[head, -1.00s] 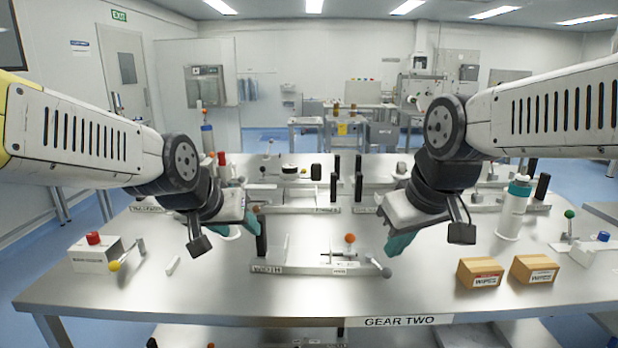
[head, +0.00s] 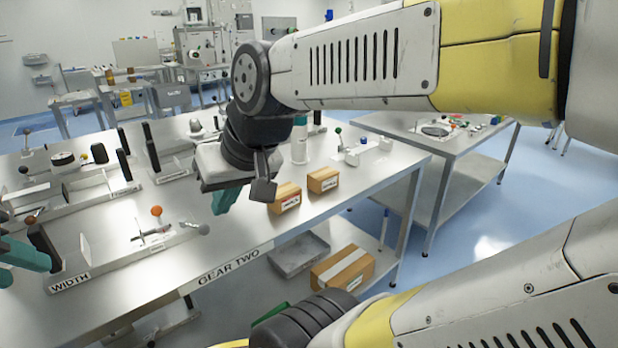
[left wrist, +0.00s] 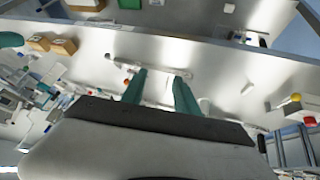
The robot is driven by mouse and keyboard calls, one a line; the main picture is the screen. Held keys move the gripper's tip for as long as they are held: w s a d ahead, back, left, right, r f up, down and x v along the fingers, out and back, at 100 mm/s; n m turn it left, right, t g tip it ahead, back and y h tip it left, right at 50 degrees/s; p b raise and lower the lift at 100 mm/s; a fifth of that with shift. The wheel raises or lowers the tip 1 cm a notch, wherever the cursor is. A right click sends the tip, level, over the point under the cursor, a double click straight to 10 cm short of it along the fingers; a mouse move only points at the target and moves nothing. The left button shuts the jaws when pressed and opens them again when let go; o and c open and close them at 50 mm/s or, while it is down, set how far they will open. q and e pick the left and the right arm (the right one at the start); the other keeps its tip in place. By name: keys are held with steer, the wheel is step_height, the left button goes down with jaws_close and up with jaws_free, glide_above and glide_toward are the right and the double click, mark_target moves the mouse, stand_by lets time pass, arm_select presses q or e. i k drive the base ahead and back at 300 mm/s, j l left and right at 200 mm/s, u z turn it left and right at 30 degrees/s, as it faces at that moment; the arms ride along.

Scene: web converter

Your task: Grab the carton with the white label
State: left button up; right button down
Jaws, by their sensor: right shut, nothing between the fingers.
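Two small brown cartons stand side by side near the table's front right: a nearer one (head: 286,199) and a farther one (head: 322,181). Each has a pale label on its front. In the left wrist view they show at upper left. A larger carton (head: 342,268) with a white strip on top lies on the shelf below the table. My right gripper (head: 226,203) is shut and empty, above the table left of the small cartons. My left gripper (head: 28,255) is at the far left edge, partly cut off. The left wrist view shows its fingers (left wrist: 161,75) apart, with nothing held.
A grey tray (head: 298,255) lies left of the large carton on the lower shelf. A white bottle (head: 299,145) stands behind the small cartons. The WIDTH fixture (head: 155,235) with an orange knob is at left. A second table (head: 455,145) is at right, with open floor between.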

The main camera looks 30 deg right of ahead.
mark_target(319, 180)
steer(key=z, duration=1.4)
steer(key=i+l+u, duration=0.25)
steer(key=i, duration=0.2)
steer(key=i+l+u, duration=0.25)
steer(key=i, duration=0.2)
steer(key=j, duration=0.1)
